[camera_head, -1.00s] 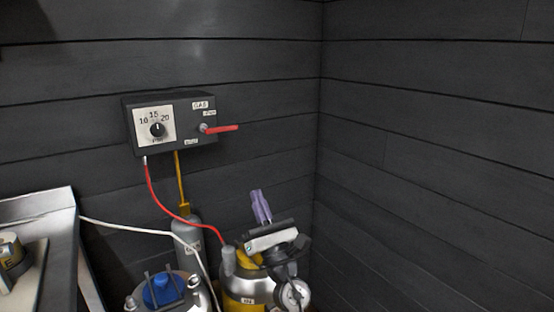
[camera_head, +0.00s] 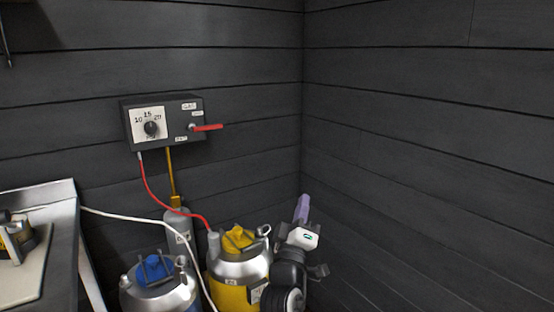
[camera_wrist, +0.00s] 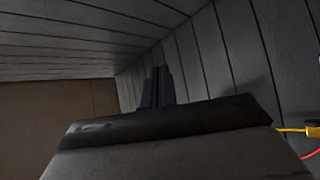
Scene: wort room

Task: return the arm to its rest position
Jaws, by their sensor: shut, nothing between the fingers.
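My gripper (camera_head: 302,207) is at the lower middle of the head view, its purple fingers pointing up and shut with nothing between them. My arm folds up beneath it, to the right of the yellow keg, and stands in front of the wall corner. In the wrist view the dark fingers (camera_wrist: 157,88) stand together above the dark gripper body, against the plank walls.
A yellow keg (camera_head: 233,290) and a blue-topped keg (camera_head: 156,285) stand to the left. A gas box (camera_head: 163,121) with a dial and red lever (camera_head: 208,127) hangs on the wall. A grey cylinder (camera_head: 180,227) stands behind. A counter (camera_head: 62,235) is at left. The right side is clear.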

